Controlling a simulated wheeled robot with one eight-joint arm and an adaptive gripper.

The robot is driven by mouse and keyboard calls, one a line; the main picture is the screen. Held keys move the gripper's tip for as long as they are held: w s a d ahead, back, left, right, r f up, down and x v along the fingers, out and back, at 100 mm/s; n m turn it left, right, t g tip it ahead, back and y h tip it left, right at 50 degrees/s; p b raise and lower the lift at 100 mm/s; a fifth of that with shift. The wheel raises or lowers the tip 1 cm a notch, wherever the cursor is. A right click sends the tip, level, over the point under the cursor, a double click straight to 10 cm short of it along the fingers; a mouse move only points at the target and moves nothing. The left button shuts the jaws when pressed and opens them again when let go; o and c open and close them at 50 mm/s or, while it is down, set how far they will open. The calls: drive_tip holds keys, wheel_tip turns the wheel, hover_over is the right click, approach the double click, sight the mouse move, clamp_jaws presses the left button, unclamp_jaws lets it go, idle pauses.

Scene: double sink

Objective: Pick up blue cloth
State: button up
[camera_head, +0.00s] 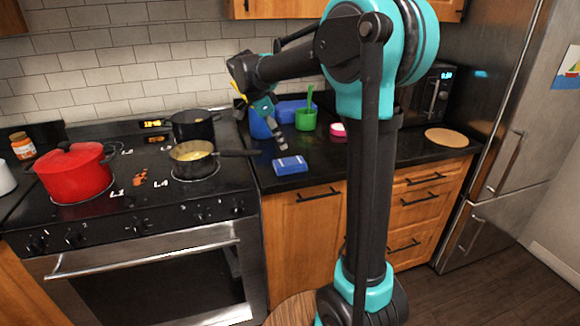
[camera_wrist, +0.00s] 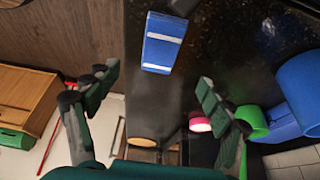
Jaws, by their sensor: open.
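The blue cloth (camera_head: 290,165), a flat folded rectangle with pale stripes, lies near the front edge of the black countertop, right of the stove. It also shows at the top of the wrist view (camera_wrist: 161,44), beyond the fingertips. My gripper (camera_head: 272,126) is above the counter, to the upper left of the cloth. In the wrist view its two dark green fingers (camera_wrist: 155,88) are spread wide with nothing between them. The cloth appears apart from both fingers.
Behind the cloth stand a blue container (camera_head: 260,124), a green cup (camera_head: 305,120) and a pink-and-white bowl (camera_head: 338,131). A round board (camera_head: 447,137) lies at right. Left is the stove with a red pot (camera_head: 74,174) and a pan (camera_head: 190,160), its handle reaching toward the counter.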

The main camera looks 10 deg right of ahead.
sight(289, 162)
drive_tip(key=shift+x, duration=4.7)
drive_tip(key=shift+f, duration=0.25)
drive_tip(key=shift+c, duration=0.6)
drive_tip(key=c, duration=1.1)
drive_tip(key=shift+c, duration=0.2)
wheel_tip(289, 162, up, 21)
drive_tip(key=shift+f, duration=0.25)
